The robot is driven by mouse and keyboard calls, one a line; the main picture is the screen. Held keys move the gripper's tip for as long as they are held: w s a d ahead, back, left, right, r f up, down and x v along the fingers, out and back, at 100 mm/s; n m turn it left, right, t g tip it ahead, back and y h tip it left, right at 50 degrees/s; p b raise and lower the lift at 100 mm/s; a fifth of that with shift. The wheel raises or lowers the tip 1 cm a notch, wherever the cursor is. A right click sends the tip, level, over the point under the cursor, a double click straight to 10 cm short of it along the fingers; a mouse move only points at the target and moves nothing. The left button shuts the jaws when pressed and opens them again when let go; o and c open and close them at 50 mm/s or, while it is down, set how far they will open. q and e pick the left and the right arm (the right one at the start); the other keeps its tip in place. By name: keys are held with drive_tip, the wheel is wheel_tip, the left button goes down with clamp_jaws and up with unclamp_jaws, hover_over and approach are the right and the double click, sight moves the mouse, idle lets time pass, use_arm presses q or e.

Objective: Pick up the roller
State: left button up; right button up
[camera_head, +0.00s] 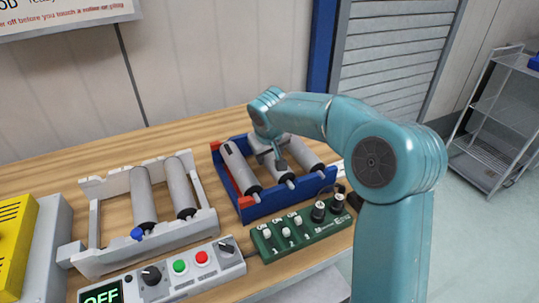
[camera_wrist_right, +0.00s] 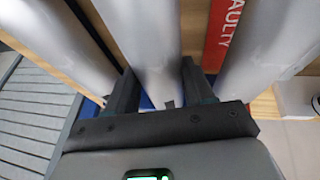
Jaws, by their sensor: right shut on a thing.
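My right gripper (camera_head: 274,158) reaches down over the blue tray (camera_head: 290,207) and is shut on the middle grey roller (camera_head: 281,175). The right wrist view shows its two dark fingers (camera_wrist_right: 160,88) on either side of that roller (camera_wrist_right: 148,35), with a roller to the left (camera_wrist_right: 60,45) and one to the right (camera_wrist_right: 265,45). In the head view these are the left roller (camera_head: 239,165) and right roller (camera_head: 306,153) in the tray. The held roller still lies between them; whether it is clear of the tray, I cannot tell. My left gripper is not in view.
A pale grey rack (camera_head: 93,230) with two rollers (camera_head: 143,195) (camera_head: 180,187) stands left. In front are a grey control box (camera_head: 215,268) reading OFF and a green switch box (camera_head: 300,240). A red "FAULTY" label (camera_wrist_right: 218,40) shows in the wrist view. A metal shelf (camera_head: 490,110) stands right.

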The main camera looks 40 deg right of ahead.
wheel_tip(320, 180, up, 20)
drive_tip(key=p, duration=0.4)
drive_tip(key=shift+f, duration=0.15)
idle(0.4)
